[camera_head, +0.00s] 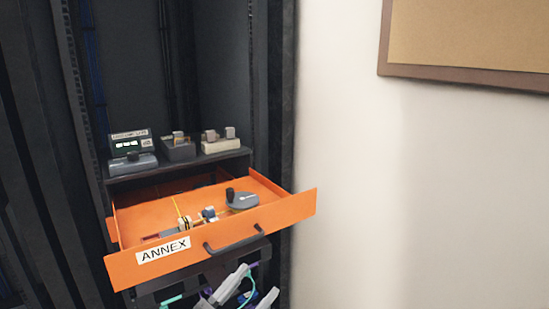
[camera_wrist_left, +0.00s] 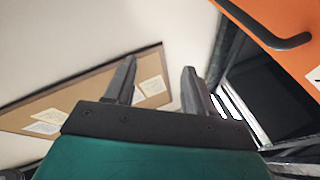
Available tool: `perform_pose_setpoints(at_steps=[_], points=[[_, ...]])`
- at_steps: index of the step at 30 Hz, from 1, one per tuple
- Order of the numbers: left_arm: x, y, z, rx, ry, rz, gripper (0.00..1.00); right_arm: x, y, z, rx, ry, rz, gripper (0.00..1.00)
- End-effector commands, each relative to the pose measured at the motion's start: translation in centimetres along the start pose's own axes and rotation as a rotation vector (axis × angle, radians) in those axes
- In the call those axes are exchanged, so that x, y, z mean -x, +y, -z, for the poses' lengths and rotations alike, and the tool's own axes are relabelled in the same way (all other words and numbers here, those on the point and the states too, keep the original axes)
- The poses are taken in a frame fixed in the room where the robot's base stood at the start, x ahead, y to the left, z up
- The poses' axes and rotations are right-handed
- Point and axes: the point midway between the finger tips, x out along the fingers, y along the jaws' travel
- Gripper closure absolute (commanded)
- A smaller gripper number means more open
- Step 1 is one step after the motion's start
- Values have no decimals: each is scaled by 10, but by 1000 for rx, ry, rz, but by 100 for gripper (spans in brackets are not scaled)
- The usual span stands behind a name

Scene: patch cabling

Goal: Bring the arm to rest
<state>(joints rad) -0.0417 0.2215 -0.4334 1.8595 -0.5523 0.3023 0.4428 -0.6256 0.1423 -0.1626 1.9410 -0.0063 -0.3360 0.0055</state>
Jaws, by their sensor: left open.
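My left gripper (camera_wrist_left: 158,68) shows in the left wrist view, its two dark fingers spread apart with nothing between them. The open orange drawer marked ANNEX (camera_head: 190,256) is at the upper right of that view, with its dark handle (camera_wrist_left: 291,42), apart from the fingers. In the head view I cannot clearly make out the left gripper; pale grey parts with teal and purple bits (camera_head: 230,285) show below the drawer. My right gripper is in neither view.
The drawer holds a grey rounded device (camera_head: 242,200) and small connectors (camera_head: 208,214). Behind it a dark shelf carries a device with a display (camera_head: 130,142) and small blocks (camera_head: 220,143). A cork board (camera_head: 470,35) hangs on the pale wall to the right.

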Motion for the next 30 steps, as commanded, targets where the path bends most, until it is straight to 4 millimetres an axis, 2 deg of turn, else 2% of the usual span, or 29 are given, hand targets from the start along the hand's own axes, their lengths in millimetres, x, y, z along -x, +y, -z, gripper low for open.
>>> perform_pose_setpoints(at_steps=[1, 3, 5, 6, 9, 12, 15, 19, 30], points=[[26, -5, -28, 50, -122, 79, 45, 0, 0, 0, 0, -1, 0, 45], [64, -9, -64, 107, -297, 173, 45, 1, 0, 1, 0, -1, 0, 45], [101, -7, -92, 152, -445, 232, 45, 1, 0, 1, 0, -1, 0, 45], [126, -4, -108, 182, -539, 262, 45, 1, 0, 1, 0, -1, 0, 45], [184, 9, -136, 247, -745, 308, 45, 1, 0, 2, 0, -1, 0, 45], [230, 24, -152, 300, -897, 324, 45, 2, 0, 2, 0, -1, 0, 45], [259, 35, -158, 335, -991, 328, 45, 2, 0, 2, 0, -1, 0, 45], [274, 41, -161, 354, -1041, 327, 45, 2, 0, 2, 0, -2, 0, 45], [275, 41, -162, 354, -1043, 326, 45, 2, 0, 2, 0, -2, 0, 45]])
